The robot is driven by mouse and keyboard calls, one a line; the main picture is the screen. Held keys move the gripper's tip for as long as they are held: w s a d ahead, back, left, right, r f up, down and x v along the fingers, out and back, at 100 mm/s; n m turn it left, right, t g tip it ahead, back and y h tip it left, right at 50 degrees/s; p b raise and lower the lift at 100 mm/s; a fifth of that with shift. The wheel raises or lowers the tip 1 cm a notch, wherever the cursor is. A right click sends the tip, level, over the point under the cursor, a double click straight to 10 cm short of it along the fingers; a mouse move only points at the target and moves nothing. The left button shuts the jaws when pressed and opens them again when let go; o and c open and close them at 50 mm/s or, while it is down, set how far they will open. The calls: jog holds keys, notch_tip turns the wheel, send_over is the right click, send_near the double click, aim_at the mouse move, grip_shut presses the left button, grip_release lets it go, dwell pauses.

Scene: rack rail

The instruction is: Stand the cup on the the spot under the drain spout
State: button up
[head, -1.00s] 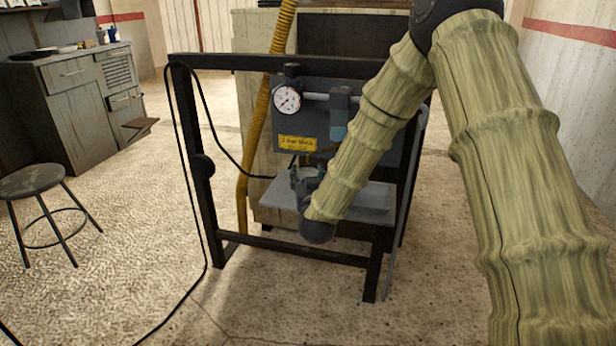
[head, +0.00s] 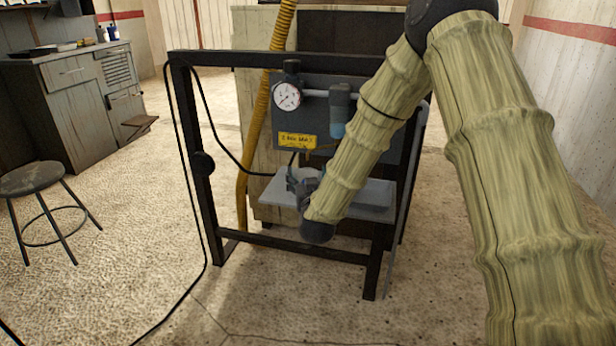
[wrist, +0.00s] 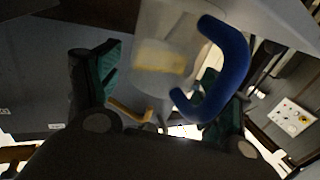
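In the wrist view a pale, see-through cup with a thick blue C-shaped handle (wrist: 232,65) is between my gripper's two green-padded fingers. The handle overlaps the right finger. A narrow gap shows between the left finger and the cup's side. My gripper (head: 303,176) is over the pale shelf (head: 365,194) of the black frame, its fingers spread. In the head view the cup is hard to make out among the fingers, and I cannot tell whether its base touches the shelf. The drain spout and the spot are not clearly visible; a blue-bowled filter (head: 338,118) hangs above, right of my gripper.
The black frame (head: 190,120) surrounds the shelf, with a lower bar in front. A pressure gauge (head: 288,96) and yellow label (head: 298,141) are on the grey panel behind. A black cable and a yellow hose (head: 253,140) run at left. A stool (head: 35,180) stands far left.

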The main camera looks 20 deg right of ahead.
jog(key=shift+s, duration=0.15)
jog(key=v, duration=1.2)
jog(key=s+a+f+n+g+y, duration=0.15)
jog(key=s+f+g, duration=0.4)
jog(key=f, duration=0.85)
jog(key=s+a+f+g+y, duration=0.1)
jog(key=s+f+g+y, duration=0.15)
jog(key=s+f, duration=0.8)
jog(key=s+f+g, duration=0.5)
jog(key=s+f, duration=0.4)
jog(key=s, duration=0.4)
jog(key=s+f+g, duration=0.5)
jog(key=s+f, duration=0.4)
jog(key=s, duration=0.5)
notch_tip(320, 180, up, 28)
jog(key=p, duration=2.8)
jog(key=shift+w+d+r, duration=0.2)
jog(key=shift+w+d, duration=0.1)
jog(key=shift+d, duration=0.15)
